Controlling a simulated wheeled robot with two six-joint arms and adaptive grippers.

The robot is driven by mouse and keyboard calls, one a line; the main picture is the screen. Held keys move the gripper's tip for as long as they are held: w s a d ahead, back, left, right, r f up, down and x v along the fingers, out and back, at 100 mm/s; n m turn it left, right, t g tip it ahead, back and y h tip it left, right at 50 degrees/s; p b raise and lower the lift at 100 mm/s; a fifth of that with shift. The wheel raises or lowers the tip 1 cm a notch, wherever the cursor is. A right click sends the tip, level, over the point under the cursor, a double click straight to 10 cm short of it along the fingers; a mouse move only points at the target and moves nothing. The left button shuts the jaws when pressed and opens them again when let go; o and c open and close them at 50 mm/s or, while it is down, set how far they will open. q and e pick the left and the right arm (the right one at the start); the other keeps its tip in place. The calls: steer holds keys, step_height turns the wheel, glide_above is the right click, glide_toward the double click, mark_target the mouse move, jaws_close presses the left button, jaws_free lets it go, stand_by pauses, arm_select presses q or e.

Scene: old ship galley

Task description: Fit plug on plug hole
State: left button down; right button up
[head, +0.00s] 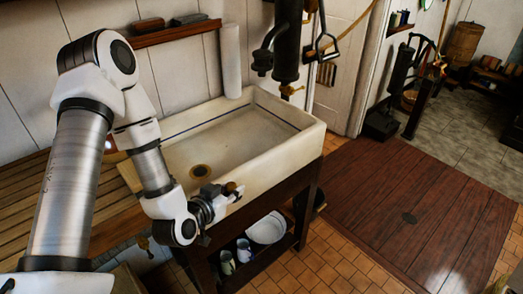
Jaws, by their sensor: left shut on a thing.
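The plug hole (200,171) is a dark opening with a brass-coloured ring in the floor of the pale stone sink (262,128). My left gripper (226,194) is at the sink's front edge, to the right of and nearer than the plug hole. It is shut on a small brown, rounded thing, which looks like the plug (231,187). The gripper hides part of it, and it is apart from the hole. My right gripper is not in view.
A black hand pump (287,45) with a brass spout hangs over the sink's back right. A slatted wooden drainboard (25,205) lies at left. Below the sink, a shelf holds mugs (243,250) and a white basin (266,229). The sink's right part is clear.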

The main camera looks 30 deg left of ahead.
arm_select(q)
steer(key=shift+s+a+r, duration=0.1)
steer(key=shift+s+a, duration=0.1)
steer(key=shift+a, duration=0.15)
steer(key=b, duration=0.2)
glide_above(235, 172)
steer(key=shift+s+f, duration=0.1)
steer(key=shift+f, duration=0.8)
step_height(235, 172, down, 4)
steer(key=b, duration=0.2)
steer(key=shift+r+b, duration=0.2)
steer(key=shift+b, duration=0.2)
steer(key=shift+w+r, duration=0.1)
steer(key=shift+w, duration=0.1)
steer(key=shift+s, duration=0.1)
steer(key=c, duration=0.9)
jaws_free()
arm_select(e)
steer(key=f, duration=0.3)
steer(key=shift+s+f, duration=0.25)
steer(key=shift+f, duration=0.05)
